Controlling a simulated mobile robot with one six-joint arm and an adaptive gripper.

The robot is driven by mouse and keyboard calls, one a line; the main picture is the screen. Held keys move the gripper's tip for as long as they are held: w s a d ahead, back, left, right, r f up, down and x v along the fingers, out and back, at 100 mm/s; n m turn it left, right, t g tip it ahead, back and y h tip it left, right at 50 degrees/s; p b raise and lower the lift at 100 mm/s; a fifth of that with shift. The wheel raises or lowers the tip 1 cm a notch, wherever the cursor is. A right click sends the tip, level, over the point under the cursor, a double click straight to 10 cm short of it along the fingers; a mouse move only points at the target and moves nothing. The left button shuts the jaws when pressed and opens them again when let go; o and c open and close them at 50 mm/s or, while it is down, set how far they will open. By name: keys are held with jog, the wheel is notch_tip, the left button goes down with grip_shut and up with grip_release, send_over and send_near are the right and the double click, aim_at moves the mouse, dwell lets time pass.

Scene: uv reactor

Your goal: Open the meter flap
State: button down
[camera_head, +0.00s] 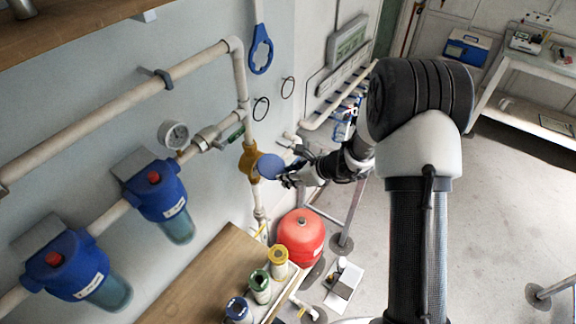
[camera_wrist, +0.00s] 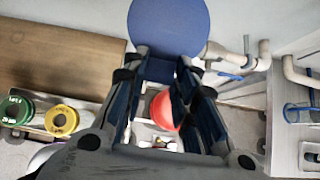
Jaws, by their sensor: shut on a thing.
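The meter is a brass body (camera_head: 249,163) on the vertical pipe at the wall, in the middle of the head view. Its round blue flap (camera_head: 270,166) shows at the meter's right side; how far it stands from the meter face is hard to tell. In the wrist view the flap (camera_wrist: 168,25) is a large blue disc at the top centre, with a narrower blue part reaching down between my fingers. My gripper (camera_head: 286,174) comes from the right and is shut on the flap's near edge; its fingertips also show in the wrist view (camera_wrist: 162,66). The meter's dial is not visible.
Two blue filter housings (camera_head: 160,187) and a pressure gauge (camera_head: 174,135) are on the pipes at left. A red tank (camera_head: 301,236) sits beneath my gripper. Open floor lies at right.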

jog(key=shift+g+h, duration=0.7)
jog(key=shift+h, duration=0.2)
jog(key=shift+w+a+r+p, duration=0.1)
jog(key=shift+w+r+p, duration=0.05)
jog(key=shift+r+p, duration=1.55)
jog(key=shift+w+a+r+p, duration=0.15)
jog(key=shift+r+p, duration=1.15)
jog(key=shift+p, duration=0.75)
jog(key=shift+r, duration=0.1)
jog(key=c, duration=1.7)
grip_release()
jog(key=o, duration=0.3)
jog(key=shift+a+f, duration=0.2)
jog(key=shift+o, duration=0.6)
jog(key=shift+s+d, duration=0.1)
jog(key=shift+d, duration=0.1)
jog(key=v, duration=1.2)
